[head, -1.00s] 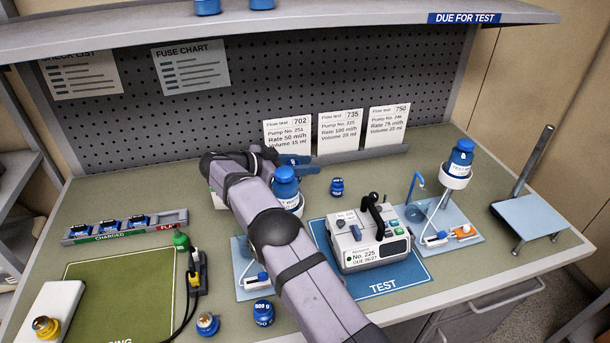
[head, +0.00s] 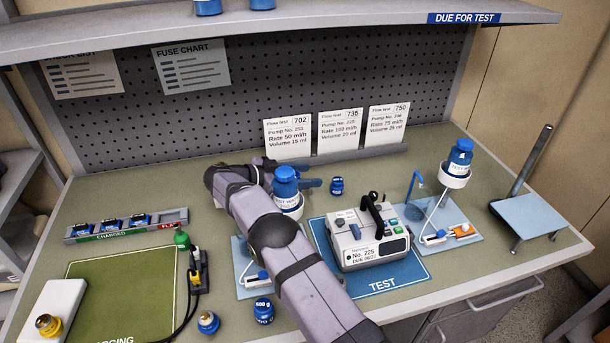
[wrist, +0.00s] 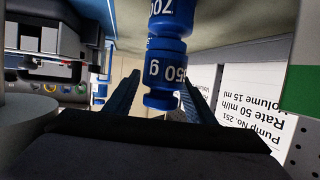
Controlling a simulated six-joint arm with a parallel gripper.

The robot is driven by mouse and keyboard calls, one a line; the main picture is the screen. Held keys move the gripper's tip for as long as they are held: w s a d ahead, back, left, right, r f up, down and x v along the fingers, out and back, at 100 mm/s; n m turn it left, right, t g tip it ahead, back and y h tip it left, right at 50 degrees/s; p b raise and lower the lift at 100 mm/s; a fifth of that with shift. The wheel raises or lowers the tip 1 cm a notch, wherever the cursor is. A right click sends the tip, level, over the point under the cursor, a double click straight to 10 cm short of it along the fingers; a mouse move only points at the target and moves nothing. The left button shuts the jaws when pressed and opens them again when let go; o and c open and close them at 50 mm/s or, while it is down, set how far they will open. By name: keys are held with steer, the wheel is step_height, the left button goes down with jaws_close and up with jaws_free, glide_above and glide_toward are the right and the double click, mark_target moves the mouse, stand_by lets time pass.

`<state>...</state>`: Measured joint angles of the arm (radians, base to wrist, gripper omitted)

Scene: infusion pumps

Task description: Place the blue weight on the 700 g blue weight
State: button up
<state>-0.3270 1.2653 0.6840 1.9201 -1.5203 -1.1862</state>
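In the wrist view a small blue weight marked "50 g" (wrist: 165,72), its first digit partly cut off, is between the fingers of my gripper (wrist: 161,80). The fingers flank it with a narrow gap showing on the left; the right side looks very close. The 700 g blue weight (wrist: 172,22) is end to end with it, seemingly in contact. In the head view blue weights (head: 286,180) stand stacked on a white cup marked "TEST" (head: 290,204), partly behind my arm. My gripper's dark blue fingers (head: 303,176) show beside and behind them.
The pump (head: 368,240) stands on the blue TEST mat (head: 395,281), close right of my arm. A small blue weight (head: 337,186) stands behind it. A 500 g weight (head: 263,311) is at the front. Flow-test cards (head: 288,137) stand behind my gripper.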

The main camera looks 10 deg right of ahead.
steer(key=b+v, duration=0.2)
steer(key=v, duration=0.5)
steer(key=shift+a+r, duration=0.2)
stand_by(0.4)
steer(key=shift+r, duration=0.1)
